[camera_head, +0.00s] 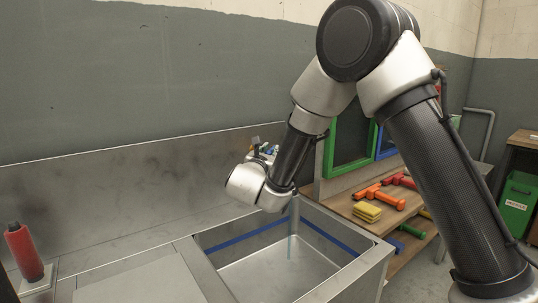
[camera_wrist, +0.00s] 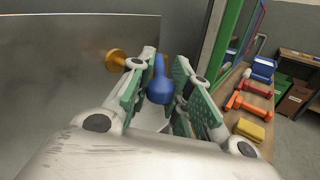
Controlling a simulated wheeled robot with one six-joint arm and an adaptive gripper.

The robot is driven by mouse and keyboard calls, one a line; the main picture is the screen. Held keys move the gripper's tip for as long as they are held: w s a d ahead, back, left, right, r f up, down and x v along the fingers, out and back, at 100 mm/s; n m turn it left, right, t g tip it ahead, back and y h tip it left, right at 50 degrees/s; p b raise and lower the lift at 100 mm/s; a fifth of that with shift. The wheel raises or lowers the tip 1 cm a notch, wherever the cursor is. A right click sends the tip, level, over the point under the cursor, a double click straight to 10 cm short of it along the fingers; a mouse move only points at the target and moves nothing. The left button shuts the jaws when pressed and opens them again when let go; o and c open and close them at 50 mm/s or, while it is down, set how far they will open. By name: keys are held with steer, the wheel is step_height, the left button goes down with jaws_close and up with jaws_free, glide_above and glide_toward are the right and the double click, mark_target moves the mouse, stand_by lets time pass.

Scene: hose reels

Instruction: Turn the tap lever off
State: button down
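The blue tap lever (camera_wrist: 159,86) stands between the two green-padded fingers of my gripper (camera_wrist: 163,75) in the wrist view. The fingers look open, with the lever between them; I cannot tell whether either pad touches it. A brass round fitting (camera_wrist: 117,60) sits by the wall left of the fingers. In the head view my gripper (camera_head: 264,150) is at the back of the steel sink (camera_head: 203,266), partly hidden by my wrist, and the tap body cannot be made out. A thin stream of water (camera_head: 292,228) falls into the sink.
A wooden shelf right of the sink carries a yellow sponge-like block (camera_head: 367,211), an orange tool (camera_head: 379,197) and red tools. A green-framed panel (camera_head: 348,165) rises behind it. A red cylinder (camera_head: 24,250) stands at the far left. The steel counter between is clear.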

steer(key=shift+a, duration=0.1)
steer(key=w+a+m+g+h, duration=0.4)
steer(key=m+g+h, duration=0.3)
steer(key=h, duration=0.3)
steer(key=shift+a+f+m+g, duration=0.15)
steer(key=shift+a+m+g, duration=0.15)
steer(key=shift+a+m, duration=0.35)
steer(key=c, duration=1.5)
jaws_free()
steer(key=shift+o, duration=0.2)
